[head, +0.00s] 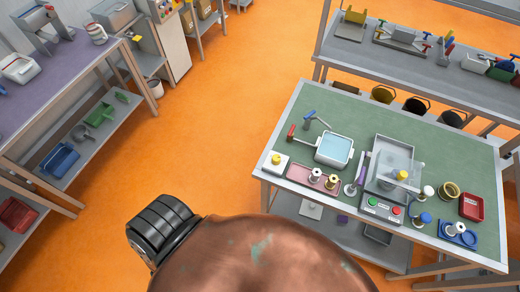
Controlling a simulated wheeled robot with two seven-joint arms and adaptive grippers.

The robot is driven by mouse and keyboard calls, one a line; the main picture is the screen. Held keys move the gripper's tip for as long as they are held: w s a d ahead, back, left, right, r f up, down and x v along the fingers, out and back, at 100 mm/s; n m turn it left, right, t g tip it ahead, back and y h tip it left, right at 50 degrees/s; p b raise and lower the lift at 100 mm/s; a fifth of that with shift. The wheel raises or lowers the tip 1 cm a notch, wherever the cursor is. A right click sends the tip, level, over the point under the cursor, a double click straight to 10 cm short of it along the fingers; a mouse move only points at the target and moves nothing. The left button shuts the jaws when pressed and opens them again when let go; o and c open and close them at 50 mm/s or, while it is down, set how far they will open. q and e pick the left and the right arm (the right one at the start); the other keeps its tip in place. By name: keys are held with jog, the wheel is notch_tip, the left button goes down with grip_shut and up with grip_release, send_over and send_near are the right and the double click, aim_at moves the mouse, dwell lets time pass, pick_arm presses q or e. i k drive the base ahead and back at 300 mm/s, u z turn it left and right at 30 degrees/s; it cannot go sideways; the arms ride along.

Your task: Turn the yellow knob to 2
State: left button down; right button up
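A small white box (275,165) with a yellow knob (277,159) on top stands at the left front corner of the green-topped table (450,155). A second yellow knob-like part (401,175) sits on the grey machine in the middle of the table, so I cannot be sure which one the task names. Any numbers around either knob are too small to read, and I cannot tell their settings. Neither of my grippers is in view.
Beside the white box is a pink tray (298,173) with small spools. A light-blue basin (334,149), the grey machine (391,160) and a red tray (472,207) also stand there. A purple-topped bench (50,85) is at left. Orange floor (220,130) is clear between.

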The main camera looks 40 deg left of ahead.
aim_at(275, 160)
jog(key=u, duration=1.05)
